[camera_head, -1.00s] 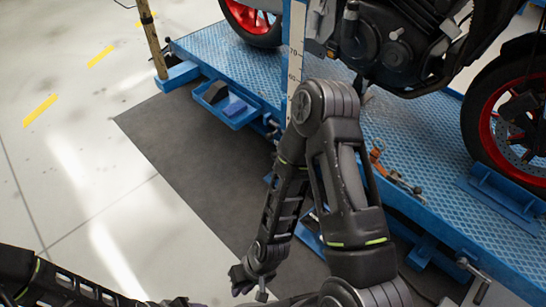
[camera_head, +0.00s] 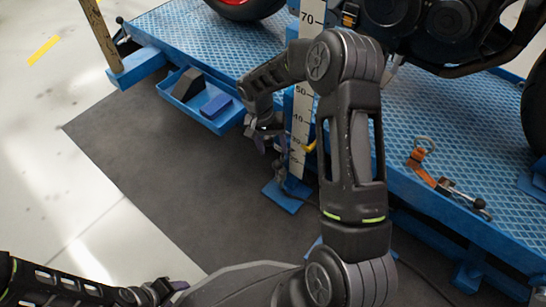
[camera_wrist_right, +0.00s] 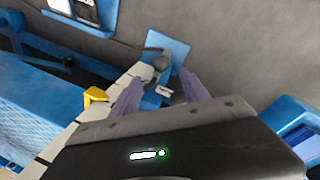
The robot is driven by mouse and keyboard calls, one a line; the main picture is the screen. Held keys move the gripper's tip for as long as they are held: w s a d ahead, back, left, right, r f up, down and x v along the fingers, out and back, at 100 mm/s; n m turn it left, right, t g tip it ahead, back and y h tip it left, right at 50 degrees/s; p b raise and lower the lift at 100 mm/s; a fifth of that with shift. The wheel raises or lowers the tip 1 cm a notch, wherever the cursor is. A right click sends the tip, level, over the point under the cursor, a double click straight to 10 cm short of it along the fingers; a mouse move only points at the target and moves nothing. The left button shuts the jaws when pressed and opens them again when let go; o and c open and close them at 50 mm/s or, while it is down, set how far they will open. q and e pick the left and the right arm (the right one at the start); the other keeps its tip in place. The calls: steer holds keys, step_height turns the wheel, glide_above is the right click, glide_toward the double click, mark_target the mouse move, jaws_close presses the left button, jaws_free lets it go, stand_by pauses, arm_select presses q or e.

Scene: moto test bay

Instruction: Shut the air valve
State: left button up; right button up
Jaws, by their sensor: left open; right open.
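My right gripper (camera_head: 270,142) is open beside the blue post with a white numbered scale (camera_head: 301,112), at the lift's front edge. In the right wrist view its two purple fingers (camera_wrist_right: 160,95) are spread. A small silver fitting and a dark rounded knob (camera_wrist_right: 160,63) show between and beyond the fingertips; I cannot tell whether they touch. A yellow piece (camera_head: 309,147) sticks out from the post; it also shows in the wrist view (camera_wrist_right: 95,95), left of the fingers. I cannot tell which part is the air valve. My left gripper (camera_head: 165,289) is low at the left, away from the post.
The blue lift platform (camera_head: 175,25) carries a motorcycle (camera_head: 440,25). A blue tray (camera_head: 205,105) with a dark block and a blue block hangs on its edge. An orange strap (camera_head: 420,170) lies on the platform. The dark mat (camera_head: 150,165) is clear.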

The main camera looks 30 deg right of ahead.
mark_target(276, 162)
steer(key=shift+s+a, duration=0.1)
steer(key=shift+a, duration=0.05)
steer(key=shift+s+d+f+b, duration=0.15)
steer(key=shift+f+b, duration=0.45)
steer(key=shift+f, duration=0.7)
steer(key=shift+s+d+f+b, duration=0.15)
steer(key=shift+f+b, duration=0.45)
steer(key=shift+f, duration=0.65)
steer(key=shift+s+d+f+b, duration=0.1)
steer(key=shift+d+f+b, duration=0.15)
steer(key=shift+f+b, duration=0.7)
steer(key=shift+f+p, duration=0.35)
steer(key=shift+c, duration=0.5)
jaws_close()
